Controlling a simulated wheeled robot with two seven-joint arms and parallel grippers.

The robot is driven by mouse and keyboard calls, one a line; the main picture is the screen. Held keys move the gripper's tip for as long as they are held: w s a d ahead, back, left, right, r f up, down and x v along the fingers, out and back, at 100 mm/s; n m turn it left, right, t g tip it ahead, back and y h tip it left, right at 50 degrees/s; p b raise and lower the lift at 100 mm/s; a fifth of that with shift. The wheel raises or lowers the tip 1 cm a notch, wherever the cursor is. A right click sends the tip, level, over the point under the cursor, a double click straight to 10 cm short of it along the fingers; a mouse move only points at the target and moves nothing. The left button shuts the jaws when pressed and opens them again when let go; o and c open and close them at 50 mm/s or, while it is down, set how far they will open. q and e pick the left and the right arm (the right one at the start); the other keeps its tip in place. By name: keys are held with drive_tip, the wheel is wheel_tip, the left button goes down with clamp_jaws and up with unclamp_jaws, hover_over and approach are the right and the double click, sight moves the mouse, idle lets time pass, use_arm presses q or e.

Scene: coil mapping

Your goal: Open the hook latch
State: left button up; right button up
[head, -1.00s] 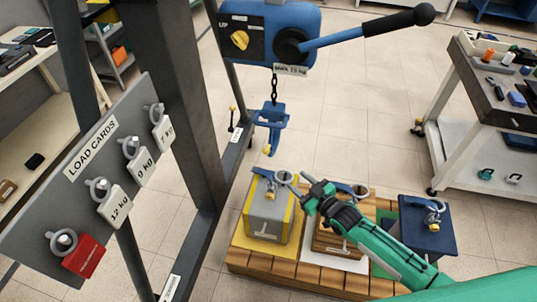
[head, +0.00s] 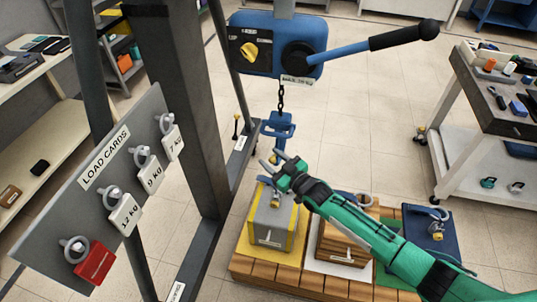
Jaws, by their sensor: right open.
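The blue hook block (head: 278,124) hangs on a short chain below the blue hoist (head: 275,47). A small brass-coloured part shows at its lower end, close to my gripper; whether the latch is open or shut is too small to tell. My right gripper (head: 284,158), on a green arm from the lower right, is just below the hook block, with its fingers apart and nothing visible between them. I cannot tell whether it touches the hook. My left gripper is not in view.
A grey and yellow weight (head: 271,220), a wooden crate (head: 338,240) and a dark blue weight (head: 425,226) stand on a wooden pallet (head: 300,277). A load cards board (head: 85,190) and a dark steel post (head: 180,100) are at left. A cart (head: 480,130) stands at right.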

drive_tip(key=shift+x, duration=1)
drive_tip(key=shift+s, duration=0.1)
clamp_jaws()
